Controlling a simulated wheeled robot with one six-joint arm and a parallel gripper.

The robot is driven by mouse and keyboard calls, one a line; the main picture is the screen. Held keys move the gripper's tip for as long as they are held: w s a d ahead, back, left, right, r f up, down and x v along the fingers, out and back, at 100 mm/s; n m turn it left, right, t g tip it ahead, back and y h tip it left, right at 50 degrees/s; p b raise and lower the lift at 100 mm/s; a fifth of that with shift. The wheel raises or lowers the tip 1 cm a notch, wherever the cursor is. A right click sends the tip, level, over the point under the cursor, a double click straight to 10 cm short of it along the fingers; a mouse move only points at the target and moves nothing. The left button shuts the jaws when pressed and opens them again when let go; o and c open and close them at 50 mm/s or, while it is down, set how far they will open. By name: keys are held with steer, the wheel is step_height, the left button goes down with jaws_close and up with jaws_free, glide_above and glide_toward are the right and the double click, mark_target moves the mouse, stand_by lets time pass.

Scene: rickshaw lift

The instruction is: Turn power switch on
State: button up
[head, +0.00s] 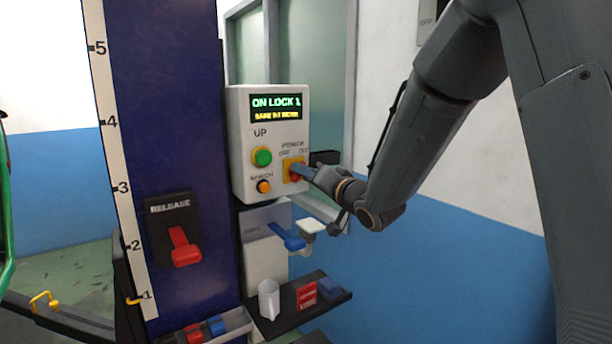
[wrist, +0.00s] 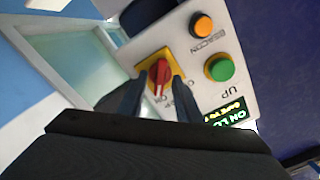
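The power switch is a red rotary knob on a yellow plate (head: 288,164), at the lower right of the white control box (head: 240,140). In the wrist view the red knob (wrist: 159,73) shows in full, with a pale mark on the side facing the lettering. That mark seems to lie near the ON letters. My gripper (head: 300,172) is at the knob. In the wrist view its two fingers (wrist: 160,84) stand apart, one on each side of the knob; contact cannot be told. The box's display (head: 276,107) is lit and reads ON LOCK 1.
A green UP button (head: 262,156) and an orange beacon button (head: 264,187) sit left of the switch. A red release lever (head: 184,247) is on the blue column. A blue-handled lever (head: 288,238) and a small shelf (head: 335,297) with items are below the box.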

steer(key=b+v, duration=0.2)
steer(key=v, duration=0.6)
steer(key=shift+b, duration=0.35)
steer(key=shift+w, duration=0.15)
